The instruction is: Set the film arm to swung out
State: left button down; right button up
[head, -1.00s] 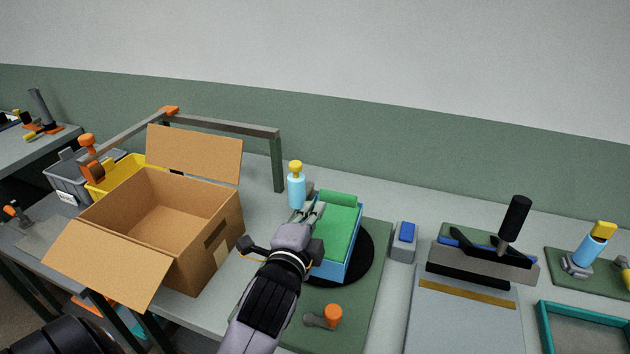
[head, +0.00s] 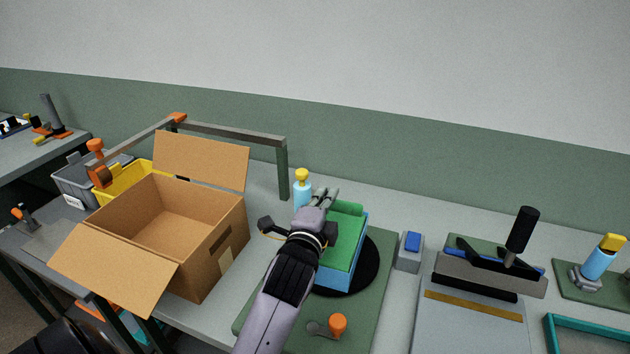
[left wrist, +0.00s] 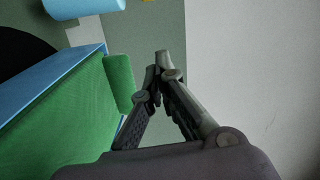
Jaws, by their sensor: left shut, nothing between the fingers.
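The likely film arm part is the light blue roll with a yellow top (head: 302,192), standing upright at the back left of the black turntable (head: 368,267). Its blue side also shows at the top of the left wrist view (left wrist: 82,6). Any arm bar beneath it is hidden by my gripper and the load. My left gripper (head: 326,196) is shut and empty, with its fingertips just right of the roll in the head view. In the left wrist view its fingers (left wrist: 163,66) meet near the green roll end (left wrist: 119,82). My right gripper is not in view.
A blue crate with green fabric (head: 344,240) sits on the turntable. An orange-knobbed lever (head: 337,325) is in front.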

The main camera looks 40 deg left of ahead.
aim_at(309, 186)
pick_arm(q)
jog(key=x, duration=0.3)
jog(key=shift+w+a+r+p, duration=0.1)
jog(key=shift+w+p, duration=0.2)
jog(key=shift+w, duration=0.05)
jog(key=a, duration=0.2)
jog(key=a+p, duration=0.1)
jog(key=a, duration=0.1)
jog(key=shift+s+f, duration=0.15)
jog(key=shift+f, duration=0.2)
